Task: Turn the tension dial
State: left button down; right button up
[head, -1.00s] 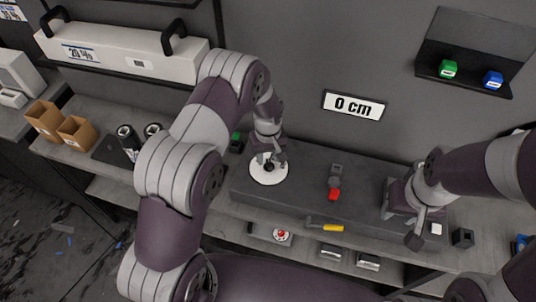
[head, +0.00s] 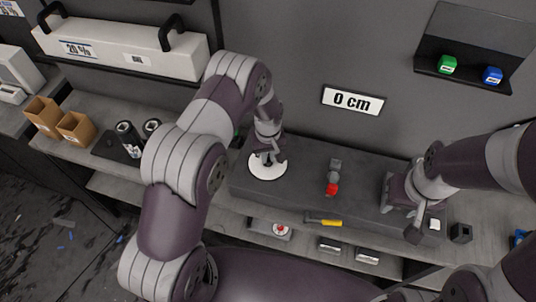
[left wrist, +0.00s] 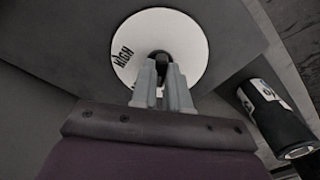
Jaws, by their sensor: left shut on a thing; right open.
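The tension dial is a white round plate (head: 267,171) with a dark knob, on the left part of the dark grey bench unit. In the left wrist view the plate (left wrist: 190,48) carries the word HIGH at its left side, and the black knob (left wrist: 160,57) stands in its middle. My left gripper (head: 267,158) is over the dial. The left wrist view shows its fingers (left wrist: 163,80) shut on the knob, hiding part of it. My right gripper (head: 417,230) is open at the right end of the unit, near a small white block (head: 434,225).
A red-tipped lever (head: 332,187) stands mid-unit, right of the dial. A yellow-handled tool (head: 325,221) lies at the front edge. Dark cylinders (head: 128,135) stand left of the unit; one also shows in the left wrist view (left wrist: 273,117).

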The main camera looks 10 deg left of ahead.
pick_arm(q)
jog(key=shift+f+m+b, duration=0.15)
jog(key=shift+m+b, duration=0.6)
jog(key=shift+m, duration=0.45)
jog(key=shift+m+b, duration=0.65)
jog(key=shift+m, duration=0.75)
jog(key=c, duration=1.1)
grip_release()
jog(key=shift+w, duration=0.1)
notch_tip(320, 180, up, 13)
jog(key=b, duration=0.3)
jog(key=shift+b, duration=0.3)
